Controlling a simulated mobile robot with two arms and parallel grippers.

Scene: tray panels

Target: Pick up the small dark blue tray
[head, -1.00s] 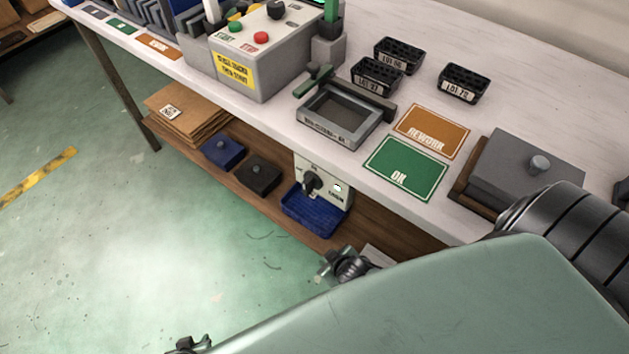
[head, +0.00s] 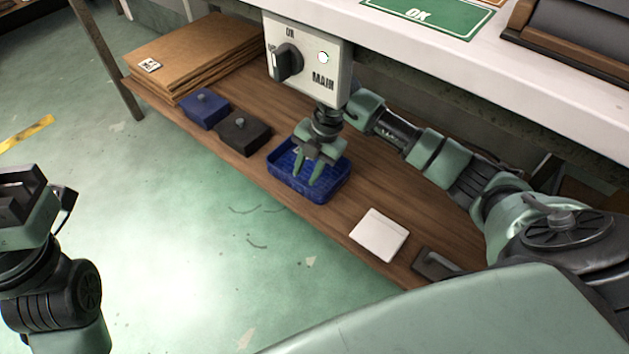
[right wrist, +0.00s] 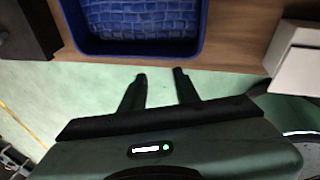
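The small dark blue tray (head: 337,188) sits on the wooden lower shelf, open side up, with a woven-looking inner floor. It also fills the top of the right wrist view (right wrist: 200,30). My right gripper (head: 308,178) points down over the tray in the head view. Its two fingers are apart with nothing between them in the right wrist view (right wrist: 160,76), where the tips show just outside the tray's near rim. Whether they touch the tray I cannot tell. My left gripper (head: 30,195) hangs over the floor at the far left, away from the tray; its opening is unclear.
A dark blue block with a knob (head: 203,110) and a black one (head: 243,133) stand left of the tray. Cardboard sheets (head: 200,50) lie behind them. A white pad (head: 379,235) lies to the right. The MAIN switch box (head: 308,62) and worktop edge hang above.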

